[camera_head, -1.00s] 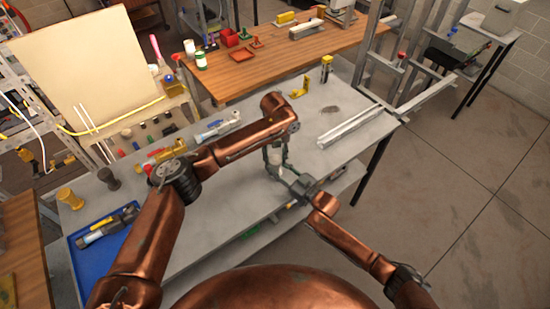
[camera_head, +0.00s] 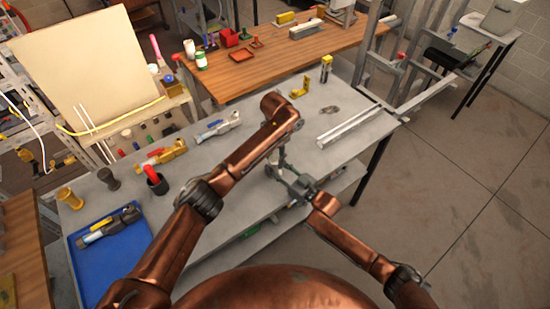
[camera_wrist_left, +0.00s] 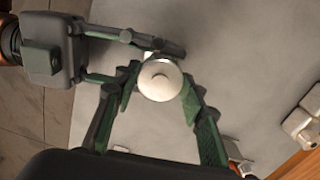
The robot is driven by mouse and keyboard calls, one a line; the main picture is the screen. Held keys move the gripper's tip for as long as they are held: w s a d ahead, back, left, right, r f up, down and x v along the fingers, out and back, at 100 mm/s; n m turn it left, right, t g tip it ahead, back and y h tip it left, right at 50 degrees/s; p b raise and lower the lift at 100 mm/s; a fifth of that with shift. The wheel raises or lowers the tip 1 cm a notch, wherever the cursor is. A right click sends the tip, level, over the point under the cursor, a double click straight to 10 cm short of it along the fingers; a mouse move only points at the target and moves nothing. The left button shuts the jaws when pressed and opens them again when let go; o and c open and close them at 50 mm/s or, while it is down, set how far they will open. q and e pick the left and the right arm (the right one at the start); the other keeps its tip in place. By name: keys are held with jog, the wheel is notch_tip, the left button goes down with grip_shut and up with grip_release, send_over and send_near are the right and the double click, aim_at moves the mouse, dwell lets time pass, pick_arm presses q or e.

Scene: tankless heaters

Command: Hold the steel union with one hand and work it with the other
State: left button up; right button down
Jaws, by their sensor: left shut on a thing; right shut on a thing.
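The steel union (camera_wrist_left: 160,80) shows end-on in the left wrist view as a pale, round-capped piece. My left gripper (camera_wrist_left: 158,92) is shut on it, with one finger on each side. My right gripper (camera_wrist_left: 168,56) comes in from the left of that view and is shut on the union, beyond its pale round end. In the head view, both grippers meet over the grey bench, with the left gripper (camera_head: 281,158) coming from above and the right gripper (camera_head: 283,178) from the lower right. The union is mostly hidden there.
The grey bench (camera_head: 235,150) carries a blue tray (camera_head: 82,271) with a tool at the left, a dark cup (camera_head: 156,185) with a red handle, several tools, yellow pieces and a metal channel (camera_head: 349,128) at the right. A wooden table (camera_head: 245,75) stands behind.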

pick_arm(q)
jog(key=n, duration=0.7)
jog(key=shift+d, duration=0.1)
jog(key=n, duration=0.4)
jog(key=shift+n, duration=0.4)
jog(key=n, duration=1.2)
jog(key=shift+w, duration=0.1)
jog(key=shift+r, duration=0.3)
jog(key=shift+r, duration=0.9)
